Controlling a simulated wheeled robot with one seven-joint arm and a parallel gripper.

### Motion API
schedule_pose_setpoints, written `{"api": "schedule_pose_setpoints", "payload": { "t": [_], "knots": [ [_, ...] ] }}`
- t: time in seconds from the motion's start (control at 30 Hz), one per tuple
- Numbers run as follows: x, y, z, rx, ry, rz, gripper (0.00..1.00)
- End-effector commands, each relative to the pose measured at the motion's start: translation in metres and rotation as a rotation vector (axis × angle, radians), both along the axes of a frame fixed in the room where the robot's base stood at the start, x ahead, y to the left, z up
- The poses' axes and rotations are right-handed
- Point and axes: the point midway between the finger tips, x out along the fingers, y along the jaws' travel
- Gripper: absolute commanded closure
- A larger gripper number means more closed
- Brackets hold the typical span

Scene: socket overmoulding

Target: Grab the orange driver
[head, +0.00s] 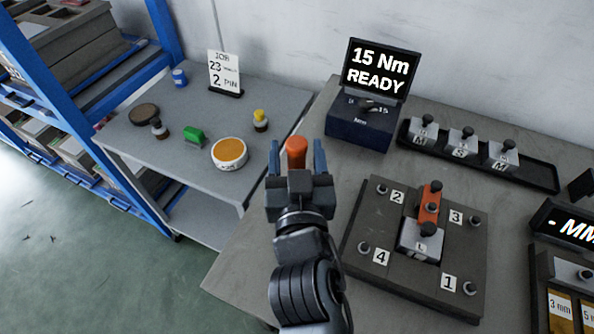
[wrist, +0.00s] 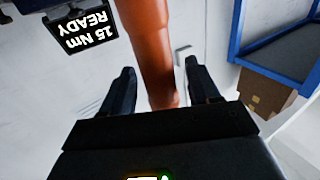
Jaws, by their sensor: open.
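The orange driver (head: 296,148) stands out between the fingers of my gripper (head: 297,165) in the head view, near the left edge of the right-hand table. In the wrist view the orange driver (wrist: 150,45) runs lengthwise from the top edge down between the two dark fingers of my gripper (wrist: 160,85). The fingers are apart, with a visible gap on each side of it. Its lower end is hidden behind my gripper in the head view.
A fixture plate (head: 362,215) with numbered bolts, an orange part and a grey block lies to the right. A torque box (head: 358,130) with a "15 Nm READY" screen (head: 380,70) stands behind. A side table (head: 200,95) with jars and a job card is at left.

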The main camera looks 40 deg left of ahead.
Motion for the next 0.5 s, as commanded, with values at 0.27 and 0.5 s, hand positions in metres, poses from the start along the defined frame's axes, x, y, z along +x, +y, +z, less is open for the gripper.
{"api": "schedule_pose_setpoints", "payload": {
  "t": [0.27,0.5],
  "knots": [
    [-0.0001,-0.0002,-0.0004,0.0,0.0,0.0,0.49],
    [-0.0002,-0.0003,-0.0004,-0.001,0.001,0.0,0.72]
  ]
}}
